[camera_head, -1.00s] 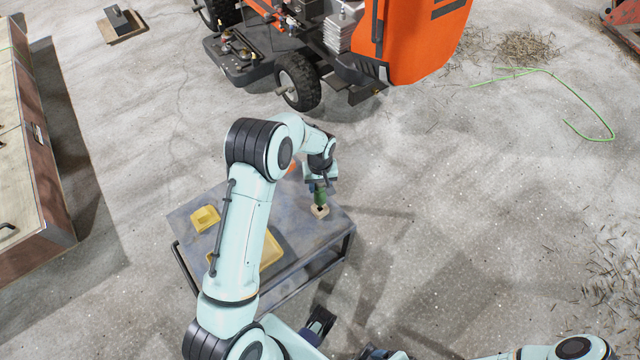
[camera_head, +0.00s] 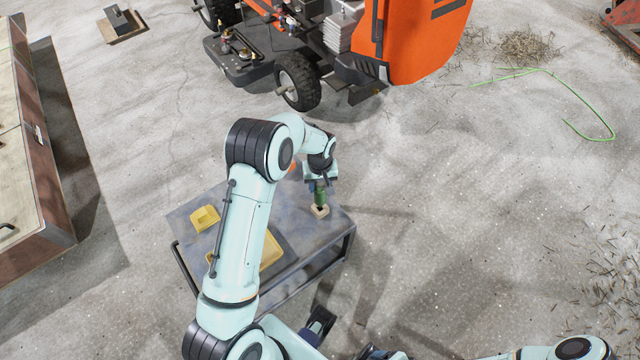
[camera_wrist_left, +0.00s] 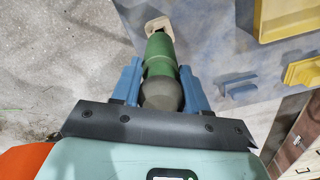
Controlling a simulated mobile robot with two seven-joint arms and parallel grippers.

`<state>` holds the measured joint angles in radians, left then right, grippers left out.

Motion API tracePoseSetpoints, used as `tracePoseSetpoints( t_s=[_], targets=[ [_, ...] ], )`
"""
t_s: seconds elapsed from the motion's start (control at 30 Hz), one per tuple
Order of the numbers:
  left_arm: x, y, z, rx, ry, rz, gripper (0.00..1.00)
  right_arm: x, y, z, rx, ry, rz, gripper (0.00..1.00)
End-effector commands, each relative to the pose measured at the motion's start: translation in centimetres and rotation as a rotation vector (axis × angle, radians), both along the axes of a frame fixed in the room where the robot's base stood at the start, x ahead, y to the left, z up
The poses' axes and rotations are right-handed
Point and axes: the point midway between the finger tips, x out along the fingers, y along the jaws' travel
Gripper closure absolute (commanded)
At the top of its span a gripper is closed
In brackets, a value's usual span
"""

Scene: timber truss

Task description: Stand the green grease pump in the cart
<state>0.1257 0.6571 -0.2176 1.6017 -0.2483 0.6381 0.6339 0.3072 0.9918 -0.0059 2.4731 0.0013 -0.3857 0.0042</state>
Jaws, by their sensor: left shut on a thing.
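The green grease pump (camera_head: 319,195) is upright in my left gripper (camera_head: 318,182), over the far right part of the grey cart (camera_head: 305,237). In the left wrist view the pump (camera_wrist_left: 158,52) lies between the blue fingers of the left gripper (camera_wrist_left: 158,88), which are shut on it. A pale block-like piece (camera_head: 320,211) shows at the pump's lower end, at the cart top near its right edge. I cannot tell whether it touches the cart. My right gripper cannot be made out in these views.
A yellow block (camera_head: 205,218) and a yellow tray (camera_head: 271,250), partly hidden by my left arm, are on the cart. An orange machine (camera_head: 415,40) with black wheels stands behind. A wooden bench (camera_head: 35,150) is at the left. The floor right of the cart is open.

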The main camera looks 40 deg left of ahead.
Motion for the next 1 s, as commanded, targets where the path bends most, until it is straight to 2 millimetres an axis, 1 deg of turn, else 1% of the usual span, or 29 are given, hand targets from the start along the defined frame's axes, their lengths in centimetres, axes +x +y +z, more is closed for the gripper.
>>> tracePoseSetpoints(
  t_s=[0.17,1.0],
  targets=[
    [0.0,0.0,-0.2,0.000,-0.001,0.000,1.00,0.0,0.0,-0.2,0.000,0.001,0.000,0.27],
    [0.0,0.0,-2.7,0.001,-0.002,0.001,1.00,-0.6,0.0,-2.0,0.000,0.007,0.000,0.27]
  ],
)
